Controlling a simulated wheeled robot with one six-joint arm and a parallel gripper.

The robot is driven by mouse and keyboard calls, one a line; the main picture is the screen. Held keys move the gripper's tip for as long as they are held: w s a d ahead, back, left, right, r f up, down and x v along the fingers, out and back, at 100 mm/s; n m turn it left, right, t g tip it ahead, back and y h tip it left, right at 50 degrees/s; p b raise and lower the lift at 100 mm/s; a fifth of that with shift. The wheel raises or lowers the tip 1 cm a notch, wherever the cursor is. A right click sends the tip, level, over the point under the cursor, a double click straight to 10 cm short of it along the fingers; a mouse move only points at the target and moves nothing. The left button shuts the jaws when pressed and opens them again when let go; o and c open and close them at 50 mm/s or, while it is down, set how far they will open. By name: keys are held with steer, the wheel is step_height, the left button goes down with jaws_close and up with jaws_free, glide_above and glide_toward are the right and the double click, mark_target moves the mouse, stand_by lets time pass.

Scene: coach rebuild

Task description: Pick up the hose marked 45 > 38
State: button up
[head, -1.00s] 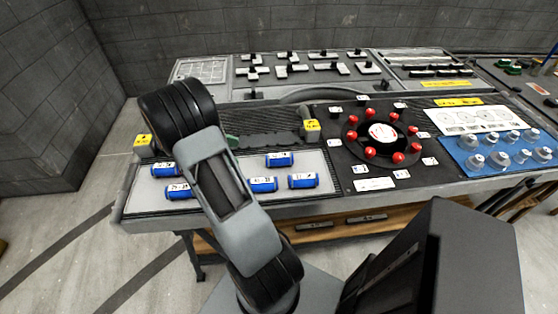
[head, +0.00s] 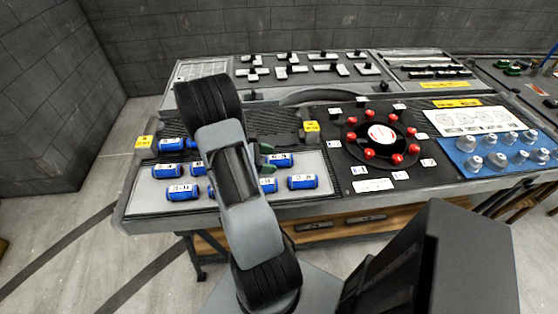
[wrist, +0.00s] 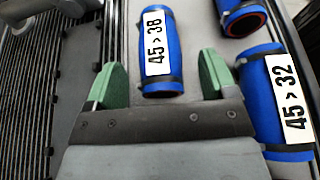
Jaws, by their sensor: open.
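The hose marked 45 > 38 (wrist: 155,22) is a blue cylinder with dark bands and a white label. It lies at the upper middle of the wrist view, its lower end between my gripper's fingers. In the head view it appears to be the blue hose (head: 281,160) just right of my arm, its label too small to read. My gripper (wrist: 163,82) is open, with a green fingertip on each side of the hose and a visible gap on both sides. In the head view my gripper (head: 266,160) is partly hidden behind my arm.
A hose marked 45 > 32 (wrist: 274,100) lies close to the right finger, with another blue hose (wrist: 242,16) beyond it. Several more hoses lie on the grey tray (head: 325,195). A ridged black mat (wrist: 40,85) is on the left, a red-knobbed dial (head: 383,136) to the right.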

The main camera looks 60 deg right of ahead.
steer(key=shift+x, duration=1)
steer(key=shift+c, duration=0.3)
steer(key=c, duration=1)
